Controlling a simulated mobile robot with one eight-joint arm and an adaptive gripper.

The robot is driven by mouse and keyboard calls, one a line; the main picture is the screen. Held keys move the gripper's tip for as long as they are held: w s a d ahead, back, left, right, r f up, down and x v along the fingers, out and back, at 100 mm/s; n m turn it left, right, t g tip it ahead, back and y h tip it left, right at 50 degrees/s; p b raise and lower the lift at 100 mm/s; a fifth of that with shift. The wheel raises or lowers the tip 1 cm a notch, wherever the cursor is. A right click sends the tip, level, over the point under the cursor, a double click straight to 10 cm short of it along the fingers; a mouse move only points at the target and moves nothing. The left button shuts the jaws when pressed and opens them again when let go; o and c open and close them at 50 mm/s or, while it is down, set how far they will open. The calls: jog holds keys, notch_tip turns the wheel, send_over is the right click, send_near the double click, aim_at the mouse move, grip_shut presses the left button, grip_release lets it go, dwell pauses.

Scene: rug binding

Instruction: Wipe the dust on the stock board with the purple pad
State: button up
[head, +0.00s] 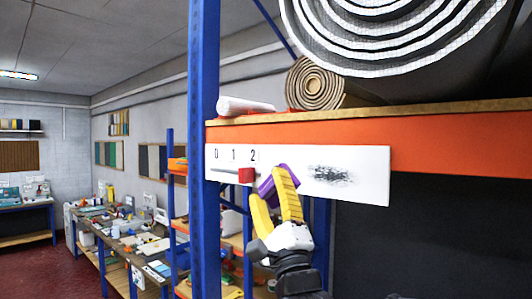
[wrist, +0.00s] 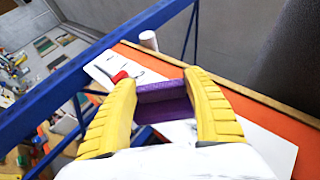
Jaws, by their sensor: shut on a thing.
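The stock board (head: 364,183) is a white panel on the orange shelf beam, with the marks 0, 1, 2 and a red slider (head: 246,175) at its left. A dark grey dust smudge (head: 333,175) lies on its right half. My gripper (head: 279,186) has yellow fingers shut on the purple pad (head: 267,191), in front of the board between the slider and the dust. In the wrist view the purple pad (wrist: 163,99) spans the gap between the fingertips, and the board (wrist: 262,146) shows behind. I cannot tell whether the pad touches the board. The dust is hidden in the wrist view.
A blue rack post (head: 204,120) stands left of the board. Above the orange beam (head: 440,137), rolled rugs (head: 318,84) and a white roll (head: 245,106) lie on the shelf. A cluttered workbench (head: 125,245) stands at the left. The space in front of the board's right side is clear.

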jog(key=shift+n+g+y, duration=0.3)
jog(key=shift+n+y, duration=0.3)
jog(key=shift+y, duration=0.3)
jog(key=shift+w+d+r, duration=0.35)
jog(key=shift+w+r, duration=0.05)
jog(key=shift+w, duration=0.3)
jog(key=shift+w+d+r, duration=0.35)
jog(key=shift+w, duration=0.35)
jog(key=shift+w+d+r, duration=0.35)
jog(key=shift+w+r, duration=0.05)
jog(key=shift+w, duration=0.3)
jog(key=shift+w+d, duration=0.65)
jog(key=shift+w, duration=0.1)
jog(key=shift+s+d+p, duration=0.3)
jog(key=shift+s+d, duration=1.25)
jog(key=shift+d, duration=0.45)
jog(key=shift+s+d+p, duration=0.25)
jog(key=shift+s+d, duration=1.35)
jog(key=shift+d, duration=0.4)
jog(key=shift+s+d+p, duration=0.3)
jog(key=shift+s+d, duration=1.25)
jog(key=shift+d, duration=0.45)
jog(key=w+a+b, duration=0.3)
jog(key=w+a, duration=0.6)
jog(key=a, duration=0.3)
jog(key=shift+w, duration=0.25)
jog(key=shift+a, duration=0.1)
